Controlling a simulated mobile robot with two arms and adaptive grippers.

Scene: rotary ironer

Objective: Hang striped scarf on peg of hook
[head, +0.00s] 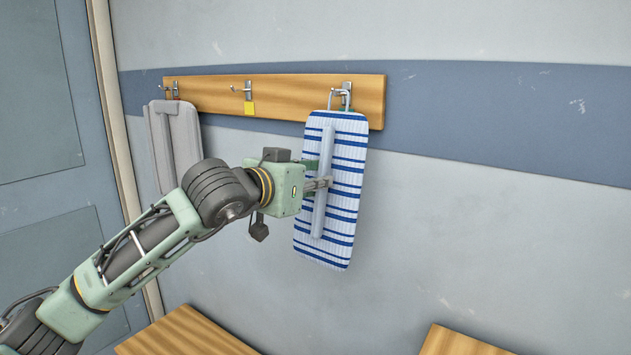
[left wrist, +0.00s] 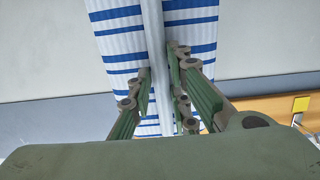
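The striped scarf (head: 345,190), white with blue stripes, is against the wall below the right hook (head: 347,90), tilted with its lower end to the left. A grey strip (head: 322,195) runs down its front. The wire loop (head: 334,97) at its top is at the right hook; I cannot tell whether it rests on the peg. My left gripper (head: 325,183) is at the strip. In the left wrist view, the gripper's fingers (left wrist: 160,85) lie on both sides of the strip, closed on it, with the striped cloth (left wrist: 120,45) behind. My right gripper is not in view.
The wooden rail (head: 290,95) also bears an empty middle hook (head: 246,90) with a yellow tag (head: 249,108) and a left hook (head: 172,90) with a grey scarf (head: 186,135). Wooden surfaces (head: 185,335) stand below. A grey-blue door (head: 45,130) is at left.

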